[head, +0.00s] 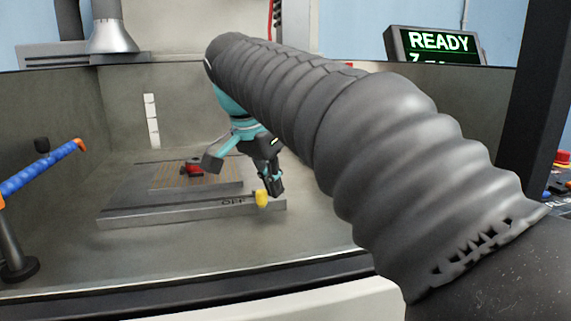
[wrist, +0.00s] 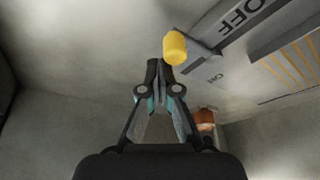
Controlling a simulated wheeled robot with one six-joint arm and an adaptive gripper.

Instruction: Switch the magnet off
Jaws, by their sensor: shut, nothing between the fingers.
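The magnet is a flat grey block (head: 140,214) on the enclosure floor, with OFF on its front face. The block also shows at the upper right of the wrist view (wrist: 262,32), where OFF and a smaller ON are printed. A yellow knob (head: 262,199) on a short grey lever sticks out from the block near OFF; the knob is also in the wrist view (wrist: 175,47). The lever's exact setting is hard to tell. My gripper (head: 277,190) is shut and empty. Its fingertips (wrist: 160,66) are right beside the knob; I cannot tell whether they touch.
A small red part (head: 193,170) sits on top of the block. A blue segmented hose (head: 40,168) with an orange nozzle stands at the left. A screen (head: 436,46) reading READY hangs behind. My arm hides the enclosure's right side. The floor before the block is clear.

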